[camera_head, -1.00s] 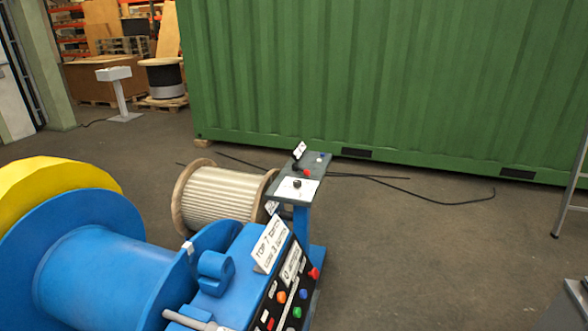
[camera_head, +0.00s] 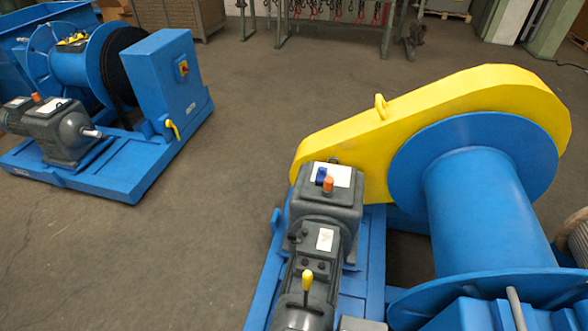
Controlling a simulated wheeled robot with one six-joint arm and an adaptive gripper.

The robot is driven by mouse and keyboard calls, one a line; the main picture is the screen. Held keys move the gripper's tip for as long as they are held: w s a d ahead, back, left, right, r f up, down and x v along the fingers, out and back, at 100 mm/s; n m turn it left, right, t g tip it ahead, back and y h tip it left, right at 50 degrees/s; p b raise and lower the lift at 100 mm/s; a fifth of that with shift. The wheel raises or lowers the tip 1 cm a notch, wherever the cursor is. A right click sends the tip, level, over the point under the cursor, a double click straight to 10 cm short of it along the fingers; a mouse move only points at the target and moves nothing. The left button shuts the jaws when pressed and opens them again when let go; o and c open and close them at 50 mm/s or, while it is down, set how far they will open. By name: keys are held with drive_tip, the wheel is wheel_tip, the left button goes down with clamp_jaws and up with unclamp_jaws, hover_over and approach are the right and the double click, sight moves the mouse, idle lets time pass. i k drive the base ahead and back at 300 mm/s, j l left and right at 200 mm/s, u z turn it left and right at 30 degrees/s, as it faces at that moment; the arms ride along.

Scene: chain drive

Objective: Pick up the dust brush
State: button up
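I cannot make out a dust brush anywhere in the body camera view. My gripper is not in view.
A blue winch drum (camera_head: 480,200) with a yellow chain guard (camera_head: 450,112) and grey gearbox (camera_head: 328,212) fills the right. Another blue winch with a control cabinet (camera_head: 165,75) stands at upper left. A metal rack (camera_head: 330,30) stands at the back. Bare floor (camera_head: 255,95) lies between the winches.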

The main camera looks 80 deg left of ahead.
sight(322, 172)
drive_tip(key=u, duration=1.8)
drive_tip(key=j, duration=0.4)
drive_tip(key=j+z, duration=0.2)
drive_tip(key=j, duration=0.45)
drive_tip(key=j+z, duration=0.25)
drive_tip(key=j, duration=0.4)
drive_tip(key=j+z, duration=0.2)
drive_tip(key=j, duration=0.5)
drive_tip(key=j+z, duration=0.25)
drive_tip(key=j, duration=0.4)
drive_tip(key=i+j+z, duration=0.2)
drive_tip(key=j, duration=0.25)
drive_tip(key=i+j+z, duration=0.2)
drive_tip(key=j, duration=0.25)
drive_tip(key=j+z, duration=0.2)
drive_tip(key=j, duration=0.3)
drive_tip(key=i+j+z, duration=0.2)
drive_tip(key=j, duration=0.3)
drive_tip(key=j+z, duration=0.2)
drive_tip(key=j, duration=0.35)
drive_tip(key=i+j+z, duration=0.1)
drive_tip(key=i+j, duration=0.7)
drive_tip(key=i, duration=0.05)
